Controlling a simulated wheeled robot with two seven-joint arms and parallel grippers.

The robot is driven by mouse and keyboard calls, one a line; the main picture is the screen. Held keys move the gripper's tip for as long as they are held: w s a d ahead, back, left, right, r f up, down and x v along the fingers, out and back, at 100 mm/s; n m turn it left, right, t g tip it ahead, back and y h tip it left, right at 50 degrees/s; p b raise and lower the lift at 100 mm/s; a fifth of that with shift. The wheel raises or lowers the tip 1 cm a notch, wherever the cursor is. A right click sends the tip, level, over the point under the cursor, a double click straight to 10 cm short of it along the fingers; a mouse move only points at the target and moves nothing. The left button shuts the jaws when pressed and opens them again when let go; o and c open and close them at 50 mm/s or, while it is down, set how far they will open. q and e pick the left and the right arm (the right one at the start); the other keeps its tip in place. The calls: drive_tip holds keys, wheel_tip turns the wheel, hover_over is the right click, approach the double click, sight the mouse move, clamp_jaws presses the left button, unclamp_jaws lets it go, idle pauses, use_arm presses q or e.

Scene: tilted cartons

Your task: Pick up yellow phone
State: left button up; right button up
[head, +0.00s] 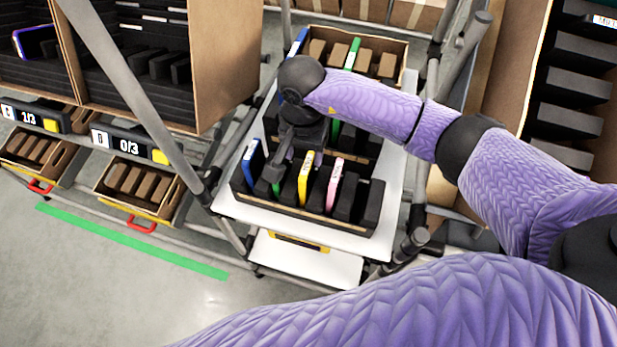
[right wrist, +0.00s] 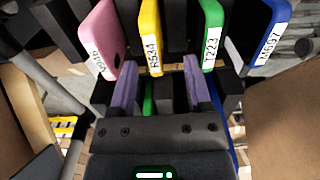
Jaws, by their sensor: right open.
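The yellow phone (head: 305,178) stands tilted in a slotted black rack (head: 300,214) in the head view, between a green phone (head: 276,188) and a pink phone (head: 335,185). My right gripper (head: 283,168) is open, just left of the yellow phone over the rack. In the right wrist view the yellow phone (right wrist: 151,35) shows its labelled edge ahead of the open fingers (right wrist: 160,80). One finger appears on each side of its near end, with nothing visibly gripped. Depth between them is hard to tell. My left gripper is out of view.
A blue phone (head: 252,163) stands at the rack's left end. Another carton (head: 395,46) with foam slots and phones sits behind on the white shelf (head: 385,225). Metal posts (head: 150,110) and cardboard cartons (head: 232,60) flank the shelf.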

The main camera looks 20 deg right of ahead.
sight(307, 164)
drive_tip(key=f, duration=0.5)
drive_tip(key=shift+s+d+f, duration=0.15)
drive_tip(key=shift+s+f, duration=0.05)
drive_tip(key=shift+s, duration=0.1)
clamp_jaws()
